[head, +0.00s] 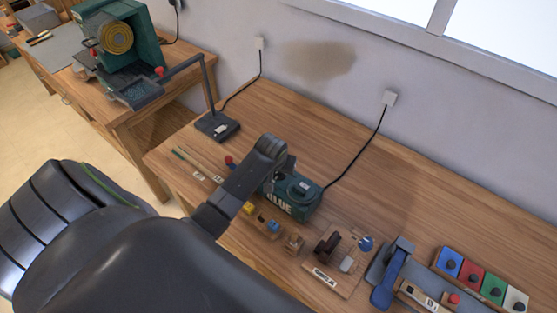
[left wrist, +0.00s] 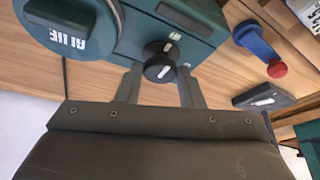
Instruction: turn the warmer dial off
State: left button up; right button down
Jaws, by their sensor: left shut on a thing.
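The teal glue warmer (head: 300,200), lettered GLUE, stands on the wooden bench and also shows in the left wrist view (left wrist: 205,30), with its round lidded pot at the upper left. Its black dial (left wrist: 160,52) sticks out of the front face and bears white marks. My left gripper (left wrist: 160,71) is shut on the dial, one finger on each side of it. In the head view my left arm reaches over to the warmer and hides the dial and my fingertips. I cannot read the dial's setting. My right gripper is not in view.
A black cord runs from the warmer to a wall socket (head: 389,98). A lamp base (head: 217,126) stands behind left. Small wooden blocks (head: 268,226), a board with a brown handle (head: 335,265) and a blue clamp (head: 391,275) lie along the front. The bench's back right is clear.

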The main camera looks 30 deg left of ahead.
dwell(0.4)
pick_arm(q)
jog(key=o, duration=1)
jog(key=shift+c, duration=0.2)
jog(key=b+v, duration=0.1)
jog(key=v, duration=1.6)
jog(key=shift+r, duration=0.2)
jog(key=shift+s+d, duration=0.1)
